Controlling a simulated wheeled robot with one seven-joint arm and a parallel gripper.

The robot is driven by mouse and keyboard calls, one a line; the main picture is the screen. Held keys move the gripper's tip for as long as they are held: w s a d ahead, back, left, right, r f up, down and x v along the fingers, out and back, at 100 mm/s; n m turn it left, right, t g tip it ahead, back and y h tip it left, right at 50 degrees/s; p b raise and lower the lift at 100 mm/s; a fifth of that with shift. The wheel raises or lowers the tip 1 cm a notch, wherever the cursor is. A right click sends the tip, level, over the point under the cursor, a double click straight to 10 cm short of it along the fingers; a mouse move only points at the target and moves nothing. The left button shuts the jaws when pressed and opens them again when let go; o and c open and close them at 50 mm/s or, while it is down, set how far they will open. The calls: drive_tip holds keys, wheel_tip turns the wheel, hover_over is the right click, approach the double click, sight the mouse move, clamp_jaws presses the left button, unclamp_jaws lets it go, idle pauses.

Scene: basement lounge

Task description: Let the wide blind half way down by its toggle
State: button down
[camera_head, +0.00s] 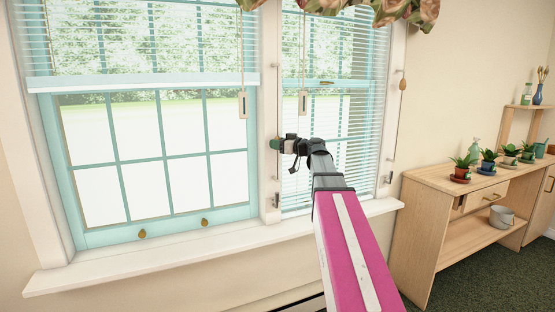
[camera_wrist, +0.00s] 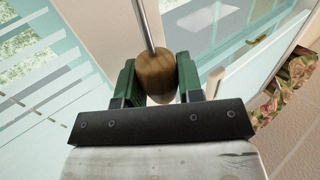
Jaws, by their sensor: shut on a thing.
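The wide blind (camera_head: 140,83) hangs over the upper part of the left window, its bottom rail level. The lower panes are uncovered. My gripper (camera_head: 277,144) is in front of the post between the two windows. In the wrist view my gripper (camera_wrist: 157,82) has its green fingers shut on a wooden toggle (camera_wrist: 157,68), one finger on each side. A thin cord or rod runs up from the toggle's top. In the head view my gripper hides the held toggle.
Flat tags (camera_head: 243,105) and (camera_head: 303,103) hang on cords before the windows. Another wooden toggle (camera_head: 402,84) hangs at the far right. The white sill (camera_head: 150,262) juts out below. A wooden bench (camera_head: 425,190) with potted plants stands right.

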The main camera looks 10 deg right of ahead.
wheel_tip(320, 180, up, 7)
drive_tip(key=shift+f, duration=0.1)
idle(0.4)
drive_tip(key=c, duration=0.7)
unclamp_jaws()
drive_tip(key=shift+c, duration=0.2)
drive_tip(key=v, duration=1.1)
drive_tip(key=shift+a, duration=0.1)
